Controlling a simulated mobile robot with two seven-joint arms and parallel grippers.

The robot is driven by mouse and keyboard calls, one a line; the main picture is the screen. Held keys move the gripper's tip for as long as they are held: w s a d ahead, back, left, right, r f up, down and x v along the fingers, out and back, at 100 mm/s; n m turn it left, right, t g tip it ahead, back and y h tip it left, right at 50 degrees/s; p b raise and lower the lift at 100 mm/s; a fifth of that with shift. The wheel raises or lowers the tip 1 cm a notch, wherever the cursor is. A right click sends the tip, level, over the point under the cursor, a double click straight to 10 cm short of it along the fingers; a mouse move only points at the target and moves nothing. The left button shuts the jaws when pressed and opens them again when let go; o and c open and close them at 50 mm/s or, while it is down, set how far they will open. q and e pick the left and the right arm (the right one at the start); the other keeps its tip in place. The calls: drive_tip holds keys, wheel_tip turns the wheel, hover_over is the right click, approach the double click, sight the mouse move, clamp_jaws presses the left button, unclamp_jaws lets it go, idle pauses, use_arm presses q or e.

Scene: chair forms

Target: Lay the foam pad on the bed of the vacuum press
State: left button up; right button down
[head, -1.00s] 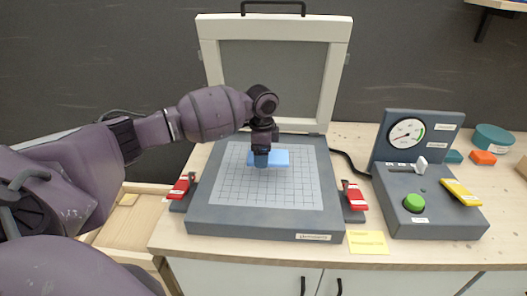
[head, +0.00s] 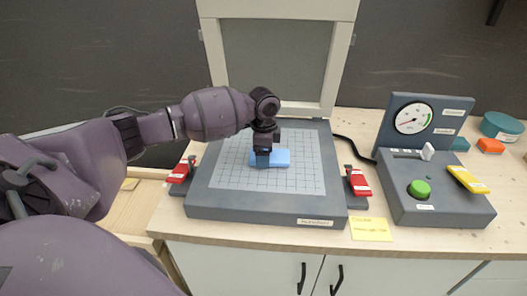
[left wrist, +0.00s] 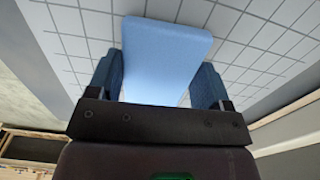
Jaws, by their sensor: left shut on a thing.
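The light blue foam pad (head: 280,158) is at the middle of the gridded bed (head: 229,180) of the vacuum press (head: 265,206). In the left wrist view the pad (left wrist: 165,55) lies between the two blue fingers of my left gripper (left wrist: 163,80). My left gripper (head: 263,163) points down and is shut on the pad. I cannot tell whether the pad touches the bed or is just above it. The press's framed lid (head: 338,62) stands open at the back. My right gripper is not in view.
Red clamps (head: 183,170) (head: 358,181) stand at both sides of the press. A control box with a green button (head: 420,189), a white lever (head: 427,151) and a gauge (head: 414,118) is at right. A yellow note (head: 370,229) lies at the front edge.

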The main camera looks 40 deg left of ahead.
use_arm(q)
drive_tip(key=shift+f, duration=0.25)
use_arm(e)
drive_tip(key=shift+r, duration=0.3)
use_arm(q)
drive_tip(key=o, duration=0.9)
drive_tip(key=shift+r+p, duration=0.95)
drive_tip(key=shift+r, duration=4.45)
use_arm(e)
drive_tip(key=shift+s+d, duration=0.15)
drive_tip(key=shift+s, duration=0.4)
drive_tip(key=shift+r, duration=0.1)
